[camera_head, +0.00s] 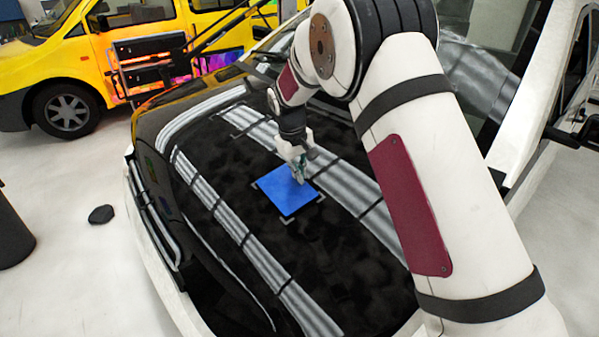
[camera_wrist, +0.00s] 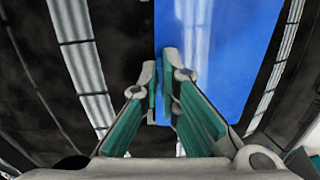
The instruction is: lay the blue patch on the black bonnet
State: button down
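The blue patch (camera_head: 283,196) is a flat square over the middle of the black bonnet (camera_head: 345,262), between pale corner marks. I cannot tell whether it lies fully flat or is slightly above the surface. My gripper (camera_head: 299,179) points down at its far right part. In the wrist view, the patch (camera_wrist: 225,50) fills the upper right. The fingertips of my gripper (camera_wrist: 162,68) are close together at its left edge, with a narrow strip of blue showing between the fingers. They look shut on the patch, but the contact is partly hidden by the fingers.
Grey-white stripes (camera_head: 240,232) run along the bonnet on both sides of the patch. The windscreen (camera_head: 480,70) rises behind my arm. A yellow van (camera_head: 60,60) stands at the back left. A dark lump (camera_head: 101,214) and a dark cylinder (camera_head: 12,235) are on the pale floor.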

jog(key=shift+d+f+b, duration=0.1)
jog(key=shift+f+b, duration=0.25)
jog(key=shift+f, duration=0.35)
dwell(1.6)
jog(key=c, duration=1.7)
grip_release()
jog(key=v, duration=1.2)
jog(key=shift+r, duration=0.1)
jog(key=s+d+r+m+t+y, duration=0.1)
jog(key=s+d+r+m, duration=0.1)
jog(key=s+d+r, duration=0.45)
jog(key=s+d+r+m, duration=0.1)
jog(key=s+d+r, duration=0.3)
jog(key=s+r, duration=0.55)
jog(key=s+d+f+m, duration=0.1)
jog(key=s+f, duration=0.1)
jog(key=s, duration=0.5)
jog(key=s+d+f+m+t, duration=0.1)
jog(key=s+f, duration=0.1)
jog(key=s, duration=0.6)
jog(key=s+d+f+m+t, duration=0.1)
jog(key=s+d+f, duration=0.1)
jog(key=s, duration=0.5)
jog(key=shift+s+y, duration=0.3)
jog(key=shift+s, duration=0.05)
